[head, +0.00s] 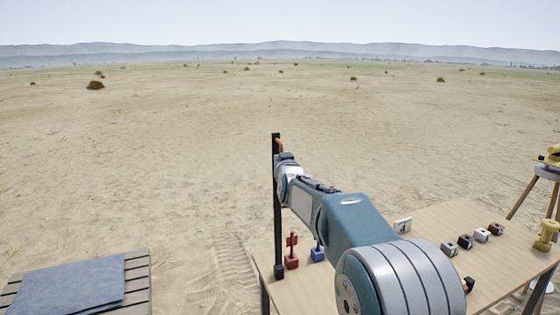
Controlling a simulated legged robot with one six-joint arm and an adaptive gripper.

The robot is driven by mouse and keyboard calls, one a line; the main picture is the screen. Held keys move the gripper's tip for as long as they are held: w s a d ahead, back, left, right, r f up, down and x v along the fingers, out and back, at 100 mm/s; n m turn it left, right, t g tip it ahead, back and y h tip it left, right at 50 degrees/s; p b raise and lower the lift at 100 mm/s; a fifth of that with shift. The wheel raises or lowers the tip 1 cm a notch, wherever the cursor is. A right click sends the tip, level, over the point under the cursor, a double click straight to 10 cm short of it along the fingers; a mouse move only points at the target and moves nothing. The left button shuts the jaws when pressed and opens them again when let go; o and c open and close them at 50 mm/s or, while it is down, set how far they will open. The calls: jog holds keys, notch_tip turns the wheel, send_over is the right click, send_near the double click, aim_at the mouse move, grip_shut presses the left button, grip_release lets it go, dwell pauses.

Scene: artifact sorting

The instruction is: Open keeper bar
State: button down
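A tall black post (277,215) stands upright at the left edge of the wooden table. A small orange-brown piece (280,146) shows at its top; I cannot tell for sure whether this is the keeper bar. My arm reaches away from me over the table toward the post. My gripper (285,157) is at the arm's far end, close to the post's upper part and just below the orange-brown piece. Its fingers are mostly hidden by my wrist, so I cannot tell whether it is open or touching anything.
On the table (455,215) stand a red object (291,252), a blue object (317,252), a white card (403,225) and several small blocks (466,242). A yellow object (546,235) is at right, near a tripod (548,172). A slatted table with blue cloth (70,288) is at left.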

jog(key=shift+f, duration=0.4)
jog(key=c, duration=0.7)
grip_release()
jog(key=shift+a+r, duration=0.1)
jog(key=shift+r, duration=0.1)
jog(key=s, duration=1.1)
jog(key=shift+s+d, duration=0.35)
jog(key=shift+s, duration=0.05)
